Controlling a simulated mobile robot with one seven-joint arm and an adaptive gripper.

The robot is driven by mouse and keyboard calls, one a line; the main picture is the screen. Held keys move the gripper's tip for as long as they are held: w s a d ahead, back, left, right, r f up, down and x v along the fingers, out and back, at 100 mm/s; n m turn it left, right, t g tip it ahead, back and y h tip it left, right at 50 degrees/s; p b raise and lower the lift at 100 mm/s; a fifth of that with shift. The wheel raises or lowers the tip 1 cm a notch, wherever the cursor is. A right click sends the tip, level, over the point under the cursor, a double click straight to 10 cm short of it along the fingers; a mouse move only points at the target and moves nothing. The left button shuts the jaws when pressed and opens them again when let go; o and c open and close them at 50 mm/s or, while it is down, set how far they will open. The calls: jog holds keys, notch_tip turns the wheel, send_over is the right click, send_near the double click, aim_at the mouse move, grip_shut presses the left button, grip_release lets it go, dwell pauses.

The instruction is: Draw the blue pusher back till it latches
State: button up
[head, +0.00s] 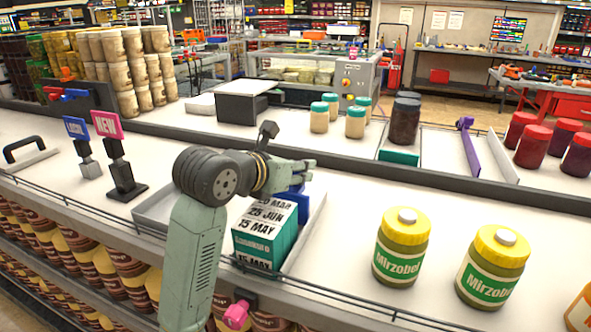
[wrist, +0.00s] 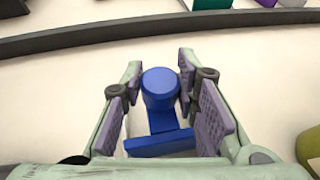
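The blue pusher (head: 302,207) stands at the back of a grey tray (head: 318,215), behind a stack of green boxes (head: 262,238) with white date labels. In the wrist view, the blue pusher (wrist: 160,143) shows as a flat plate with a stem and a round knob. My gripper (head: 308,168) is above the pusher in the head view. In the wrist view, my gripper (wrist: 160,68) has its fingers apart, one on each side of the knob. I cannot tell whether either finger touches it. My arm hides part of the tray and boxes.
Two yellow-lidded Mirzobol jars (head: 401,247) (head: 492,267) stand right of the tray. LOCAL (head: 83,147) and NEW (head: 118,157) signs stand at the left. A purple divider (head: 468,146) and red-lidded jars (head: 533,146) are at the back right. A wire rail runs along the shelf front.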

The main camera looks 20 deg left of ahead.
jog(key=o, duration=0.4)
jog(key=shift+s, duration=0.1)
jog(key=v, duration=1.2)
jog(key=shift+d, duration=0.1)
